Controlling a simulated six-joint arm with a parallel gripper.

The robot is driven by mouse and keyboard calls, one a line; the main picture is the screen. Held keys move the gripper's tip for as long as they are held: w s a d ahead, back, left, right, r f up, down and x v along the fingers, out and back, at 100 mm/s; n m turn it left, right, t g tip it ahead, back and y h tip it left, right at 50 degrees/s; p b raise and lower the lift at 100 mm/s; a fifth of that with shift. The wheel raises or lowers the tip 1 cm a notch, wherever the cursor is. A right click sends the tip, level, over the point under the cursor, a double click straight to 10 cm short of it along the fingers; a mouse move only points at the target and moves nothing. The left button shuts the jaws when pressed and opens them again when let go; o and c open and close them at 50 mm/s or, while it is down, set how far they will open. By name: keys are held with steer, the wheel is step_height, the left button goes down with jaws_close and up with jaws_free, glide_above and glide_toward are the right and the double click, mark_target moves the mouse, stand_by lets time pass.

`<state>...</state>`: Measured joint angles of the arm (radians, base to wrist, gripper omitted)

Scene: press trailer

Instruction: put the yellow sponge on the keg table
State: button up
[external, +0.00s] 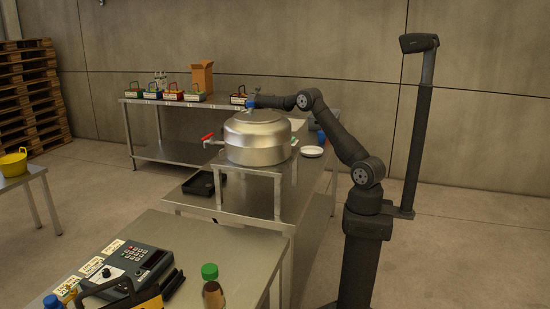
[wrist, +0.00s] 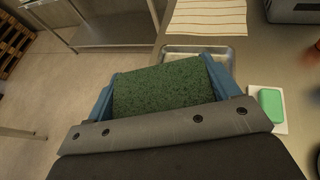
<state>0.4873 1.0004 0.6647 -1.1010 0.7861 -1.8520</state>
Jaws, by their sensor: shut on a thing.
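My gripper (wrist: 160,78) is shut on a block with a rough dark green face, held between two blue fingers in the wrist view. I take it to be the sponge; no yellow side shows. In the external view my gripper (external: 250,104) is just above and behind the silver keg (external: 257,140), and the block cannot be made out there. The keg stands on a small steel stand (external: 250,172) on a steel table (external: 240,214), which I take to be the keg table.
The wrist view shows a striped cloth (wrist: 208,16), a shallow metal tray (wrist: 183,53) and a green bar (wrist: 271,104) on a white dish. A white plate (external: 312,151) and a black tray (external: 199,184) lie beside the keg. Caddies line the back table.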

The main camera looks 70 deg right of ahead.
steer(key=s+d+f+m+g, duration=0.1)
steer(key=s+d+f, duration=0.35)
steer(key=d, duration=0.25)
steer(key=s+d+f+m+g, duration=0.1)
steer(key=s+d+f, duration=0.2)
steer(key=s+d, duration=0.3)
steer(key=m+g, duration=0.2)
glide_above(297, 136)
step_height(297, 136, down, 7)
steer(key=shift+h, duration=0.4)
steer(key=shift+a+f, duration=0.15)
steer(key=shift+f, duration=1.35)
steer(key=shift+a+f, duration=0.1)
steer(key=shift+f, duration=1.4)
steer(key=shift+f, duration=0.65)
steer(key=o, duration=0.9)
steer(key=shift+o, duration=0.2)
steer(key=r, duration=0.4)
steer(key=shift+s+r, duration=0.2)
steer(key=shift+r, duration=0.15)
steer(key=s+r, duration=0.6)
steer(key=s, duration=0.5)
steer(key=shift+d+r, duration=0.15)
steer(key=shift+d, duration=0.2)
